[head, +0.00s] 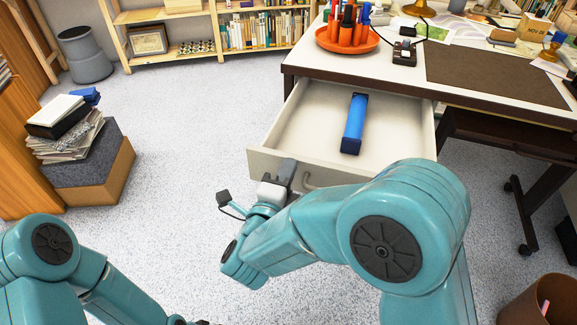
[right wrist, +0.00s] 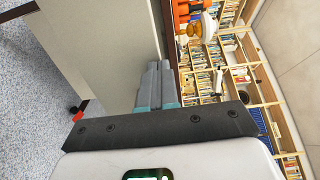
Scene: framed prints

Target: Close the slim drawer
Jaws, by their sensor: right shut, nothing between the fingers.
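The slim drawer (head: 262,162) is pulled well out from under the desk, with its cream front facing me. A blue oblong object (head: 353,124) lies inside it. A curved handle on the drawer front is partly hidden by my right arm. My right gripper (head: 286,172) is shut and empty at the drawer front, left of the handle. In the right wrist view the shut fingers (right wrist: 157,72) are close against a pale panel (right wrist: 115,45); whether they touch it I cannot tell.
The desk (head: 330,66) holds an orange tray (head: 346,42) with bottles and a dark mat (head: 490,76). A grey box (head: 80,157) with stacked papers stands at left. A bin (head: 540,303) stands at lower right. The floor left of the drawer is clear.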

